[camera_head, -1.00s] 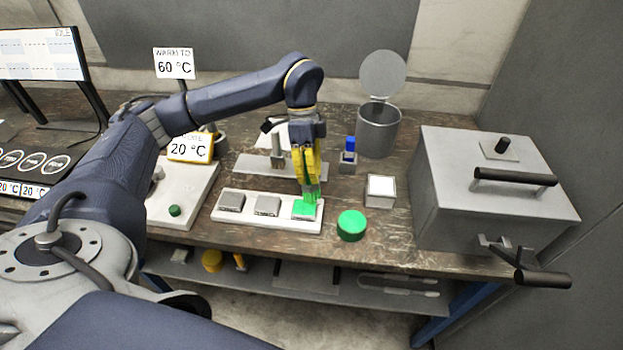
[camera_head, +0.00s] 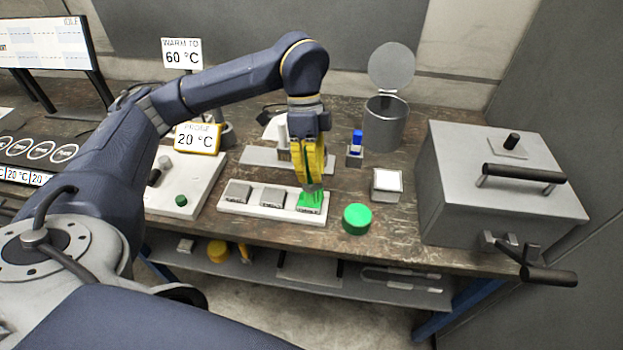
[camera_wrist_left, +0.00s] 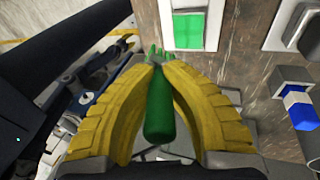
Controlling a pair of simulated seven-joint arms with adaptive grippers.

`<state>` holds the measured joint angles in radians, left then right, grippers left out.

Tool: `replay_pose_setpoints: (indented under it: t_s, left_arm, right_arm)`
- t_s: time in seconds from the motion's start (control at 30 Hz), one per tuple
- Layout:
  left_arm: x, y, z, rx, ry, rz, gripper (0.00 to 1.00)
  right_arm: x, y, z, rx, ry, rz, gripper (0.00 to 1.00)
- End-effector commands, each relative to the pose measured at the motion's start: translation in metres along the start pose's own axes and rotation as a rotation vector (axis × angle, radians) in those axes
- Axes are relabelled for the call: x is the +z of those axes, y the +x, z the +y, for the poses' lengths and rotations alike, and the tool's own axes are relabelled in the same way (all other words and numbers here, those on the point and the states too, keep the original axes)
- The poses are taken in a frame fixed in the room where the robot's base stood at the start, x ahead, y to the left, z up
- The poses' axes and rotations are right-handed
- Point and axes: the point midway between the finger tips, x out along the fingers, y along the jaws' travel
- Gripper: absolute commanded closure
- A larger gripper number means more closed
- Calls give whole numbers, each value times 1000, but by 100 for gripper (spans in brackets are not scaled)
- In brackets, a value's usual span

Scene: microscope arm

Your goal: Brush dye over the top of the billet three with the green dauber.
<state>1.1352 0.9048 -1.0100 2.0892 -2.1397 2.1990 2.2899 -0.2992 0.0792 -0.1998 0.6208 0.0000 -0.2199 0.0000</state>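My left gripper (camera_head: 311,183) is shut on the green dauber (camera_wrist_left: 160,105), which points down between its yellow fingers. The dauber's green tip is at the back part of billet three (camera_head: 312,202) in the head view; whether it touches cannot be told. Billet three is at the right end of the white tray (camera_head: 254,209), and its top is green. Billet two (camera_head: 272,197) and billet one (camera_head: 237,192) stand to its left with bare grey tops. The green top of billet three also shows in the left wrist view (camera_wrist_left: 188,30). My right gripper is out of view.
A green round pot (camera_head: 356,219) stands right of the tray, with a white-topped box (camera_head: 387,184) behind it. A blue-topped item (camera_head: 356,142) and an open grey bin (camera_head: 386,125) stand farther back. A large grey box (camera_head: 500,190) fills the right.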

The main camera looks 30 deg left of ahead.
Motion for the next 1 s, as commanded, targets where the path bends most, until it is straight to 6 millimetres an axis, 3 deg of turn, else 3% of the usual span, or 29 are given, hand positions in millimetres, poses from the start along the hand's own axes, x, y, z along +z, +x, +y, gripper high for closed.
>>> replay_pose_setpoints:
  t_s: [0.43, 1.0]
  left_arm:
    - [-4, -37, 12, -2, -4, 1, 100]
    - [-4, -39, 13, -1, -4, 1, 100]
  right_arm:
    - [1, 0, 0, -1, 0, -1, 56]
    - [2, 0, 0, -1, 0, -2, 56]
